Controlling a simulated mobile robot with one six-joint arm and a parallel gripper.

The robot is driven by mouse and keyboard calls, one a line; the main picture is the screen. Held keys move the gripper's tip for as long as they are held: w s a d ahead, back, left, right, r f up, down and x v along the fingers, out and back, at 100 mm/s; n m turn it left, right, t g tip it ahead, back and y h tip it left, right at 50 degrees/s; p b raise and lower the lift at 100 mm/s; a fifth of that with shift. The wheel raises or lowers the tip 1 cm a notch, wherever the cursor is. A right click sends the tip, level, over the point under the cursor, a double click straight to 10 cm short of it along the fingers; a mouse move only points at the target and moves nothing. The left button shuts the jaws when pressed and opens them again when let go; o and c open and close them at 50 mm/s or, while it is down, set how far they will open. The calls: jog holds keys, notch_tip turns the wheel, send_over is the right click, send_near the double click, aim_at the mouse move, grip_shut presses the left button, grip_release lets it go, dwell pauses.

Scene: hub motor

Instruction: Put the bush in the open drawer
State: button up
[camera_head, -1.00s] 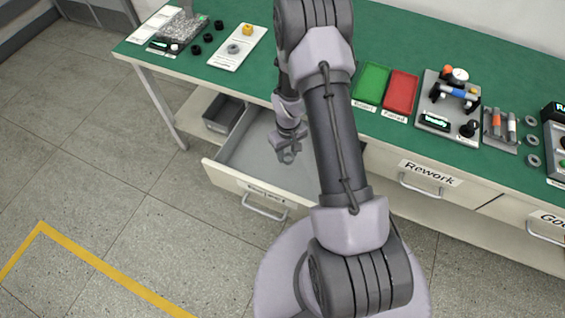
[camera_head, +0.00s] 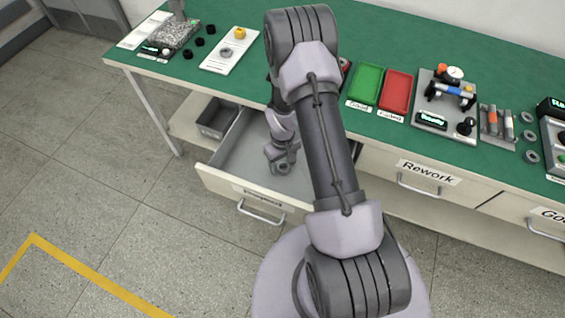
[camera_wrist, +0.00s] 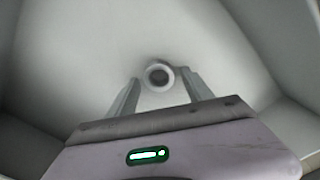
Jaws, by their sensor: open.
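The bush (camera_wrist: 158,75), a small pale grey ring with a dark bore, shows in the wrist view against the drawer's light floor. It lies just beyond and between the fingertips of my gripper (camera_wrist: 160,92), which is open with a gap on each side of the ring. In the head view my gripper (camera_head: 281,168) is down inside the open drawer (camera_head: 231,181). The bush is hard to make out there among the fingers. I cannot tell whether it rests fully on the drawer floor.
A grey bin (camera_head: 216,117) stands on the shelf left of the drawer. The green bench top (camera_head: 305,92) above carries a white plate (camera_head: 229,50) with parts, a green tray (camera_head: 365,83) and a red tray (camera_head: 396,92). The Rework drawer (camera_head: 420,178) is shut.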

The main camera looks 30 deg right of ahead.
notch_tip(320, 180, up, 12)
jog(key=p, duration=0.5)
notch_tip(320, 180, up, 15)
jog(key=m+t, duration=0.1)
jog(key=t, duration=0.1)
send_over(283, 168)
jog(key=w+a, duration=0.1)
jog(key=a, duration=0.3)
notch_tip(283, 168, up, 7)
jog(key=s+a+m, duration=0.1)
jog(key=s+a, duration=0.1)
jog(key=a, duration=0.1)
jog(key=s+a+r+m+t+y, duration=0.1)
jog(key=s+a+r+t, duration=0.1)
jog(key=s+a+r, duration=0.2)
jog(key=s+a+r+m+t+y, duration=0.1)
jog(key=s+a+r, duration=0.4)
jog(key=s+r, duration=0.5)
jog(key=s, duration=0.3)
jog(key=shift+a+r+m+t, duration=0.15)
jog(key=shift+m+t, duration=0.25)
